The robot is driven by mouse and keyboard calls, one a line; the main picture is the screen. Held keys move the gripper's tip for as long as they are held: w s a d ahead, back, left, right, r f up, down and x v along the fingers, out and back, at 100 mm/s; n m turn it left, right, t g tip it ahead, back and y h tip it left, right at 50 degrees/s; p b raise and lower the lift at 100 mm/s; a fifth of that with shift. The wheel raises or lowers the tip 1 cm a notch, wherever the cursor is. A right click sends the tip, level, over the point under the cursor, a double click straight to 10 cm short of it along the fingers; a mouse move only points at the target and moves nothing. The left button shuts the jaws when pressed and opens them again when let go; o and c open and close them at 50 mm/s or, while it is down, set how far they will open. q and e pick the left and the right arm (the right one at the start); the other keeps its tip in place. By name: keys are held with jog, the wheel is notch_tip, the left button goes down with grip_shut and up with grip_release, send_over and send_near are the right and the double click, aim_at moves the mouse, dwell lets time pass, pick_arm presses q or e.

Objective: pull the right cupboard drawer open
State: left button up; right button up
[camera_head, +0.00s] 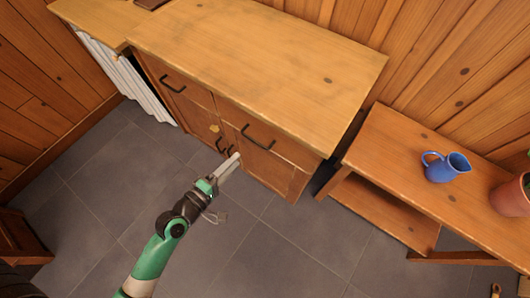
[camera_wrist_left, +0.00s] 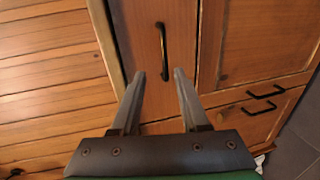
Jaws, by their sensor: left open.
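The wooden cupboard (camera_head: 250,60) stands against the back wall with two drawers on top and doors below. The right drawer's dark bar handle (camera_head: 258,137) is on its front, and the drawer looks shut. The handle also shows in the left wrist view (camera_wrist_left: 163,50), running upright just beyond the fingertips. My left gripper (camera_head: 237,158) is in front of the cupboard, lower than the handle in the picture. In the wrist view it is open (camera_wrist_left: 160,75), with nothing between its fingers. The handle lies ahead of the gap, apart from the fingers. My right gripper is not in view.
The left drawer handle (camera_head: 172,84) and the door handles (camera_head: 225,148) are close by. A low bench (camera_head: 390,150) at right carries a blue jug (camera_head: 446,168) and a clay pot (camera_head: 511,195). The grey tiled floor (camera_head: 290,250) in front is clear.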

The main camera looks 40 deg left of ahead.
aim_at(255, 141)
pick_arm(q)
jog(key=b+x, duration=0.1)
jog(key=x, duration=0.7)
jog(key=f+b+x, duration=0.1)
jog(key=x, duration=0.3)
jog(key=shift+s+a+b, duration=0.1)
jog(key=shift+a+b, duration=0.1)
jog(key=shift+b, duration=0.1)
grip_shut()
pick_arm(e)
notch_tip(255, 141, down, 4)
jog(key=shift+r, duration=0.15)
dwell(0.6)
